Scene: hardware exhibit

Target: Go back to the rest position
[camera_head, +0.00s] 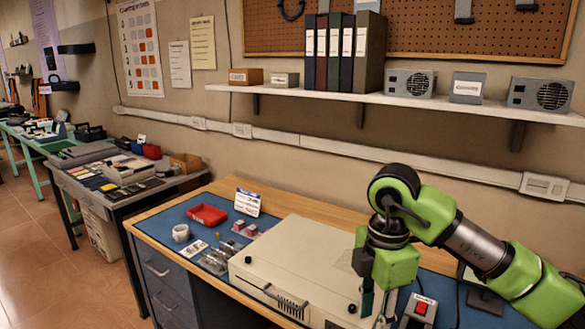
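My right arm comes in from the right, in green and grey. Its gripper (378,303) points down over the right end of a cream metal case (290,262) on the workbench. The fingertips are small and partly cut off by the bottom edge, so I cannot tell whether it is open or shut. I see no object clearly held in it. My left arm and gripper are not in view.
The workbench (152,227) has a blue mat, a red tray (207,215), a white mug (180,233), a small sign (247,202) and small parts. A red-switch box (420,309) stands close right of the gripper. A wall shelf (290,93) holds binders and speaker-like boxes.

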